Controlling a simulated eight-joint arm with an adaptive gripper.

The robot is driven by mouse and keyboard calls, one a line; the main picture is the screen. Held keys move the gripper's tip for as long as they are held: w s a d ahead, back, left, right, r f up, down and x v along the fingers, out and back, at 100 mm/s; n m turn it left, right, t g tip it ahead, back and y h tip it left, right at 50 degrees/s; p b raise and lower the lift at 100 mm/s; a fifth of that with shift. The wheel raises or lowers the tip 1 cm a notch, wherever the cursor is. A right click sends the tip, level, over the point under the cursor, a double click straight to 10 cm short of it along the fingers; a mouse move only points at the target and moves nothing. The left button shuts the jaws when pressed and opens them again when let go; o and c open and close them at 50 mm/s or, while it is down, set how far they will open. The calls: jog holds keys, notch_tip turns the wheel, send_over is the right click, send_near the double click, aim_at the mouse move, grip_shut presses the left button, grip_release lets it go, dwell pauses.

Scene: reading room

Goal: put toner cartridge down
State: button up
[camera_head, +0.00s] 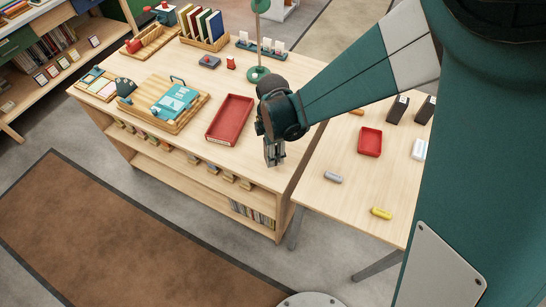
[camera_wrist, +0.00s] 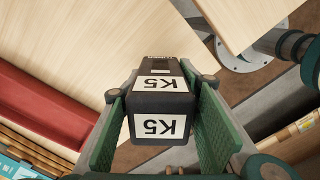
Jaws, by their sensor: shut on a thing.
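The toner cartridge (camera_wrist: 158,102) is a black block with white "K5" labels. In the wrist view it sits between the green finger pads of my gripper (camera_wrist: 160,85), which is shut on it. In the head view my gripper (camera_head: 274,153) points down over the front right part of the wooden table (camera_head: 225,164), to the right of the long red tray (camera_head: 230,120). The cartridge is hard to make out there. I cannot tell whether it touches the tabletop. The red tray also shows at the left of the wrist view (camera_wrist: 40,108).
A wooden tray (camera_head: 155,122) with a teal item stands left of the red tray. A green lamp base (camera_head: 257,75) is behind. The right table (camera_head: 345,200) holds a small red tray (camera_head: 370,142), two black boxes (camera_head: 397,110), and grey and yellow pieces. A gap separates the tables.

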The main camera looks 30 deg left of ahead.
jog(key=shift+f, duration=1.65)
jog(key=shift+f+b, duration=0.15)
jog(key=shift+b, duration=0.2)
jog(key=o, duration=1)
jog(key=shift+o, duration=0.2)
jog(key=shift+r+p, duration=0.85)
jog(key=shift+r, duration=5.3)
